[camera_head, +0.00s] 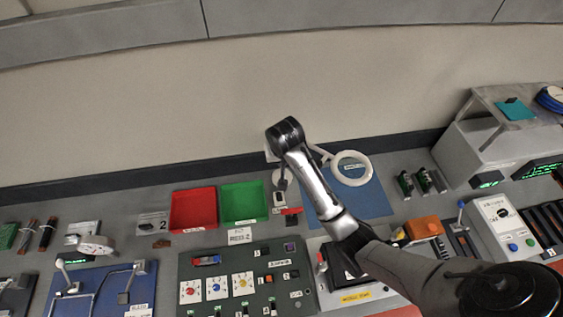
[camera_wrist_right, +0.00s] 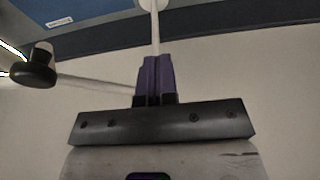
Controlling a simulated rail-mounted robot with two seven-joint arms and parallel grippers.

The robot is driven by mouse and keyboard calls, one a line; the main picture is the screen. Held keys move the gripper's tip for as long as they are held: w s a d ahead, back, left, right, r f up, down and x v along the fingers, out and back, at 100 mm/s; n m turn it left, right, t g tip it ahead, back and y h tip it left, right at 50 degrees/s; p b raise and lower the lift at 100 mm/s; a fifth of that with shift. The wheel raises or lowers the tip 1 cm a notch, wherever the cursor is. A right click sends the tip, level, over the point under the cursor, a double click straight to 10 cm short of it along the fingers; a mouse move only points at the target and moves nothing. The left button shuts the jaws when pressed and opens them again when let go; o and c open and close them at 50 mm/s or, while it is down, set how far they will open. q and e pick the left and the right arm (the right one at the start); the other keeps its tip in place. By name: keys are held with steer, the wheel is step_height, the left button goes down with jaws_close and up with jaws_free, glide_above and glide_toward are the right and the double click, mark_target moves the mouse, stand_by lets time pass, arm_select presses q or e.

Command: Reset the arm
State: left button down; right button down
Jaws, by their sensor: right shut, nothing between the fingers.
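My right arm (camera_head: 318,190) comes in from the lower right of the head view. Its silver link rises to a black joint (camera_head: 287,133) in front of the wall, above the back of the bench. I cannot clearly pick out its fingers in that view. In the right wrist view my right gripper (camera_wrist_right: 155,65) shows its purple fingers side by side, shut and empty. A pale ring and thin rod show beyond the fingertips. My left arm and gripper are in neither view.
A red tray (camera_head: 194,208) and a green tray (camera_head: 244,202) stand left of the arm. A ring lamp (camera_head: 351,168) stands over a blue mat (camera_head: 366,207). A green-grey panel (camera_head: 240,299) lies in front. Instruments crowd the right side. Bare wall (camera_head: 130,110) spans behind the bench.

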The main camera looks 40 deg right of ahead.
stand_by(0.3)
stand_by(0.4)
steer(key=s+a+r+n+t+p, duration=0.1)
steer(key=a+r+n+t, duration=0.25)
steer(key=r, duration=0.25)
steer(key=s+a+r+n+t, duration=0.1)
steer(key=a+r+n+t, duration=0.1)
steer(key=r+n+t, duration=0.3)
steer(key=s+a+f+g+p, duration=0.1)
steer(key=s+f, duration=0.3)
steer(key=s, duration=0.5)
steer(key=s+a+f+g+y+p, duration=0.1)
steer(key=s+a+f+g+p, duration=0.1)
steer(key=s, duration=0.8)
steer(key=s+a+f+g+p, duration=0.2)
steer(key=s+a+f+g, duration=0.1)
steer(key=s+f, duration=0.5)
steer(key=shift+s+f+g+y, duration=0.15)
steer(key=shift+s+g+y, duration=0.25)
steer(key=shift+s+g, duration=0.55)
steer(key=shift+s+a, duration=0.1)
